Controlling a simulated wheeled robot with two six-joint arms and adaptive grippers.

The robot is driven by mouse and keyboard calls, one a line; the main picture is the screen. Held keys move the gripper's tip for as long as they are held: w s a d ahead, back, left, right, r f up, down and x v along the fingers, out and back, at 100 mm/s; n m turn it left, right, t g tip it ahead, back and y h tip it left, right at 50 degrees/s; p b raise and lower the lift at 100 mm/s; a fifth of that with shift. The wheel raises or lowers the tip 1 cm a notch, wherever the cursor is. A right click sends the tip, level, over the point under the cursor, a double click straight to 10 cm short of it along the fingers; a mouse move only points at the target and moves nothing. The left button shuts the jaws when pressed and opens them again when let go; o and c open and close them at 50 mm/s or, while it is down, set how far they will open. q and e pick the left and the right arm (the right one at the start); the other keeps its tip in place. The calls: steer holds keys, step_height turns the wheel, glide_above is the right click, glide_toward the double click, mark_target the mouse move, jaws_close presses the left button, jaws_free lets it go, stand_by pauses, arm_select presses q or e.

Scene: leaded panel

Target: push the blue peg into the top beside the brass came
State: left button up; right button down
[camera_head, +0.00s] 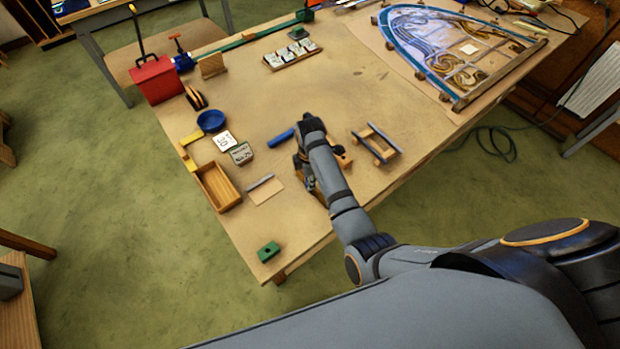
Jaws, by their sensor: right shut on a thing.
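My right gripper (305,172) is low over the work table, mostly hidden beside and under my right forearm. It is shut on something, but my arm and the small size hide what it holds. A blue cylinder (280,138) lies just left of my right wrist; I cannot tell whether this is the blue peg. A few wood-coloured parts show around the gripper, including an orange-brown piece (343,159) to the right of my forearm. I cannot make out a brass came there. My left gripper is out of view.
The table top (350,85) is clear in the middle. A wooden rack (375,144) stands right of my forearm, an open wooden box (217,186) at the left edge, and a green block (268,251) at the near corner. The leaded panel (415,58) lies at the far right.

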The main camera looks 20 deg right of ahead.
steer(key=shift+s+f, duration=0.1)
steer(key=shift+f, duration=0.4)
steer(key=c, duration=1.1)
jaws_free()
steer(key=shift+c, duration=0.2)
steer(key=shift+r, duration=0.1)
step_height(320, 180, up, 12)
